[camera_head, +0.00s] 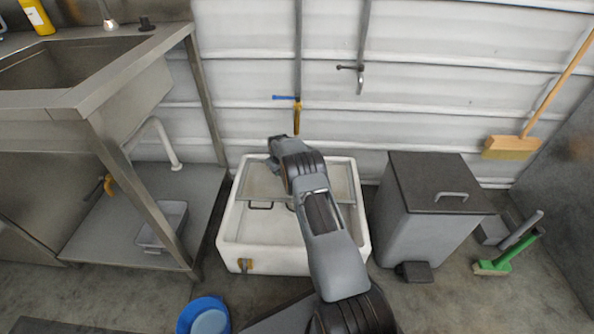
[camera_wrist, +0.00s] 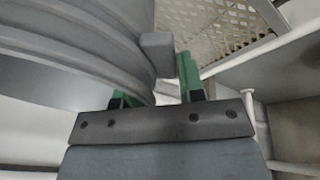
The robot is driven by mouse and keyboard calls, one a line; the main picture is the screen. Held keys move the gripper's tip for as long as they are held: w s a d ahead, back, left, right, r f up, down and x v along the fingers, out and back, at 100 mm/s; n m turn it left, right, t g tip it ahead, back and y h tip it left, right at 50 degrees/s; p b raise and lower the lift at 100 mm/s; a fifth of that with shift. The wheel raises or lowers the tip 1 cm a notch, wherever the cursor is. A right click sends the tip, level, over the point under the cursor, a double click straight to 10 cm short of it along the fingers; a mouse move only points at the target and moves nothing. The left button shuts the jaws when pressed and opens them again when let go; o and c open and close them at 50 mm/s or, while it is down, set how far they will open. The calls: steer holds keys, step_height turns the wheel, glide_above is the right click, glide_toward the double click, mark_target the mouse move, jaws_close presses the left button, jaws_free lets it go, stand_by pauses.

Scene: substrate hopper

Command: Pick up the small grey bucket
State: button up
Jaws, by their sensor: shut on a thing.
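The grey bucket (camera_wrist: 75,55) fills the upper left of the wrist view, close to the camera. It shows a curved, ribbed wall and a small square lug at its right edge. My gripper (camera_wrist: 155,88) has green fingers on either side of the bucket's edge and is shut on it. The bucket hides much of the left finger. In the head view my arm reaches over the white basin, and its forearm and wrist hide the gripper. I cannot make out the bucket there.
The white basin (camera_head: 262,260) has a grate and low walls. A grey lidded bin (camera_head: 425,225) stands to its right, and a steel sink bench (camera_head: 95,100) to its left. A blue bucket (camera_head: 188,318) sits in front. A tap (camera_head: 297,115) hangs on the wall behind.

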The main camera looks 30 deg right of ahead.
jaws_close()
steer(key=shift+w+d+r, duration=0.1)
steer(key=shift+w+r, duration=0.05)
steer(key=shift+r, duration=0.1)
